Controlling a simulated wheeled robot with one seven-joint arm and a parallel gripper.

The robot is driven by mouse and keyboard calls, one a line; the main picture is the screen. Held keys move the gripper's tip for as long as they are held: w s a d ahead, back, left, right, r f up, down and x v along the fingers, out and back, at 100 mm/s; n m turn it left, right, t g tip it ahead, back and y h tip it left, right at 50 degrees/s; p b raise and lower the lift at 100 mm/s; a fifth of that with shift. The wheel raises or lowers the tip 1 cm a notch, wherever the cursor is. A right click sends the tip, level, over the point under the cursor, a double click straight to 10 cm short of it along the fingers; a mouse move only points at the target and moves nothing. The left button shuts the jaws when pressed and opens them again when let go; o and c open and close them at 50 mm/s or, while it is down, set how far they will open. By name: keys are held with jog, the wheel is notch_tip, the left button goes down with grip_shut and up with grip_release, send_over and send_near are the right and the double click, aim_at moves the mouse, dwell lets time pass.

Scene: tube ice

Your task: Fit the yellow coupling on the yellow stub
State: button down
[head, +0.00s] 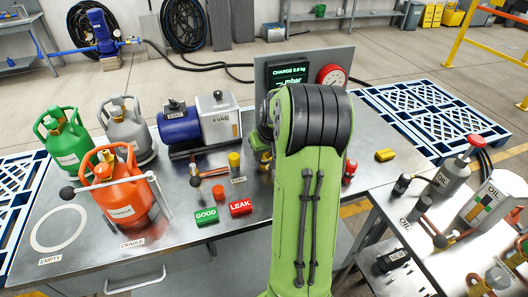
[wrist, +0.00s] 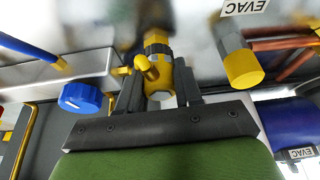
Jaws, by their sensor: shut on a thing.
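My gripper (wrist: 158,82) is shut on the yellow coupling (wrist: 160,79), a yellow body with a small side lever and a dark ring, seen between the two dark fingers in the wrist view. The yellow stub (wrist: 243,67) is a grey post with a yellow end, to the right of the coupling and apart from it in the wrist view. In the head view the stub (head: 235,161) stands upright behind its EVAC label, left of my arm. My arm hides most of the gripper and coupling in the head view.
A blue cap (wrist: 81,98) is left of the gripper in the wrist view. The evac pump (head: 217,117) stands behind the stub. An orange cylinder (head: 123,200) stands at left.

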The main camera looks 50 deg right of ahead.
jog(key=shift+r, duration=0.1)
jog(key=c, duration=0.7)
grip_release()
jog(key=p+v, duration=0.3)
jog(key=v, duration=1.2)
jog(key=shift+s+r+p, duration=0.2)
jog(key=shift+r+p, duration=0.1)
jog(key=a+r+n, duration=0.2)
jog(key=a+r, duration=0.2)
jog(key=a, duration=0.9)
jog(key=s+a+n, duration=0.1)
jog(key=s+a, duration=0.3)
jog(key=a, duration=0.1)
jog(key=s+a+f+n+t+y+p, duration=0.1)
jog(key=s+a, duration=0.3)
jog(key=a, duration=0.1)
jog(key=s+a+n+y, duration=0.1)
jog(key=s+a, duration=0.4)
jog(key=shift+s+a+f+t, duration=0.1)
jog(key=shift+a+f+t, duration=0.1)
jog(key=shift+f+t, duration=0.15)
